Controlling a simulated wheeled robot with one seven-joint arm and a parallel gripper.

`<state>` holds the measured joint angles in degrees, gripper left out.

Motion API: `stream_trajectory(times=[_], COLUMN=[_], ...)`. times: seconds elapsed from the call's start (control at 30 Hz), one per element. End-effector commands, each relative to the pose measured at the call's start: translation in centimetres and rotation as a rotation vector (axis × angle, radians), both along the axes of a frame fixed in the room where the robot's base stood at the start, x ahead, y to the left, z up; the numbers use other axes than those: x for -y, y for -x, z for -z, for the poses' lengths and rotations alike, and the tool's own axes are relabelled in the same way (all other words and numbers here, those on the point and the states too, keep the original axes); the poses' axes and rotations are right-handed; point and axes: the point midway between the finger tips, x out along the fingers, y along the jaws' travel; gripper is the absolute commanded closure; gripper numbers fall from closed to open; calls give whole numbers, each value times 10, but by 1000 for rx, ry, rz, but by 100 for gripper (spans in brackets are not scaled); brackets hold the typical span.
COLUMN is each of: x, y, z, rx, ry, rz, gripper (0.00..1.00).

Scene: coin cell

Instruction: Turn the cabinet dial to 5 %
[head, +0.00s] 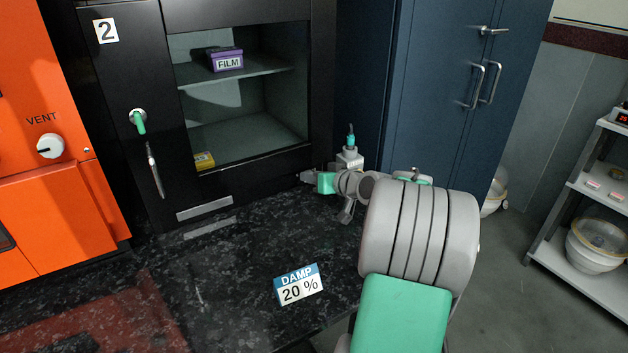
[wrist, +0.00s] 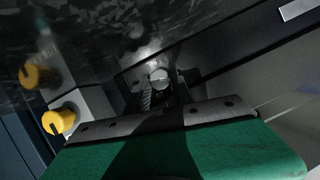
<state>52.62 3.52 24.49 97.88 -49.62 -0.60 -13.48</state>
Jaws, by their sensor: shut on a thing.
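The black cabinet (head: 110,110), marked 2, stands at the back of a dark speckled bench. My gripper (head: 308,177) reaches to the lower right of its front and hides what it holds in the head view. In the wrist view a small round silver-grey knob (wrist: 159,78), which looks like the cabinet dial, sits between my fingertips. My gripper is shut on it. I cannot read any scale or the dial's setting. A card (head: 299,285) on the bench reads DAMP 20 %.
An orange machine (head: 50,210) with a VENT knob (head: 50,146) stands at the left. A small white unit (head: 349,160) with a teal top is close behind my arm. A yellow knob (wrist: 58,121) shows beside my gripper. The front bench is mostly clear.

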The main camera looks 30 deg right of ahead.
Motion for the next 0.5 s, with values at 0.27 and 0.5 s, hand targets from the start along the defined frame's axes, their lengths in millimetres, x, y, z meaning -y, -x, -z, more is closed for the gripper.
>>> stream_trajectory(times=[0.27,0.5], x=[-2,-4], y=[0,0], z=[5,5], rx=[-9,-17], ry=[189,342], rz=[-1,-1], gripper=[100,100])
